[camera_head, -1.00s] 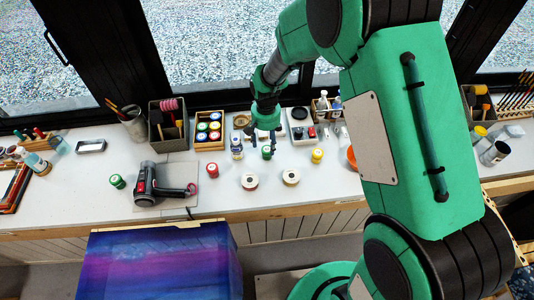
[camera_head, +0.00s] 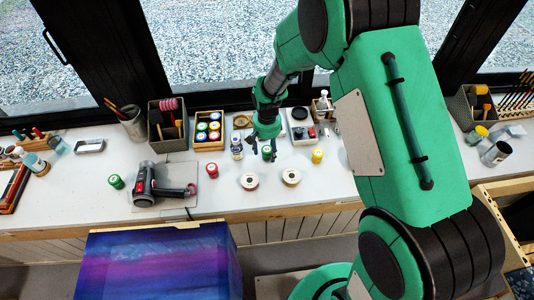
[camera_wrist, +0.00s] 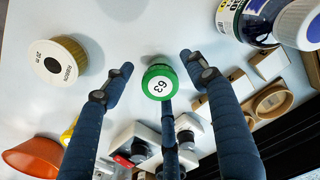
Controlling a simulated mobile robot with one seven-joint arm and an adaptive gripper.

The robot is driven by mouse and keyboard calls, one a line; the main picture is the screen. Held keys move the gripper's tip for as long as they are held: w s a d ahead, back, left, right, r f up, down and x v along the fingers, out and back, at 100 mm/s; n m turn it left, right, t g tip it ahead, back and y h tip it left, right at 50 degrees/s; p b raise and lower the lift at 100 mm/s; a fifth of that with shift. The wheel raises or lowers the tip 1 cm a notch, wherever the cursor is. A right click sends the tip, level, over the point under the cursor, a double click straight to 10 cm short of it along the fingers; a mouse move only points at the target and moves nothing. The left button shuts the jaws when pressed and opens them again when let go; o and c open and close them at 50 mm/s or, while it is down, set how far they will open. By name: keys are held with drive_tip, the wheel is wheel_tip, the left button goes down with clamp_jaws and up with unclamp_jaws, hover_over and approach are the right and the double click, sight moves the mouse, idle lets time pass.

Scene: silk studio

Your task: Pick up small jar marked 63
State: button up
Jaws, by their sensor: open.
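The small jar marked 63 (camera_wrist: 159,83) has a green lid with a white label and stands upright on the white table. In the wrist view it lies between the spread fingers of my gripper (camera_wrist: 157,80); I cannot tell whether the near finger touches it. In the head view the jar (camera_head: 267,153) shows just below my gripper (camera_head: 263,150), partly hidden by the fingers. My gripper is open and holds nothing.
A blue-labelled bottle (camera_head: 237,147) stands close left of the jar. Ribbon spools (camera_head: 249,181) lie in front, a red jar (camera_head: 212,170) to the left and a yellow jar (camera_head: 317,155) to the right. A wooden box of jars (camera_head: 208,131) stands behind.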

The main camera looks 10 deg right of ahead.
sight(267, 149)
drive_tip(key=c, duration=1.3)
drive_tip(key=shift+r, duration=0.15)
wheel_tip(267, 149, up, 10)
drive_tip(key=shift+f+p, duration=0.1)
drive_tip(key=shift+p, duration=0.6)
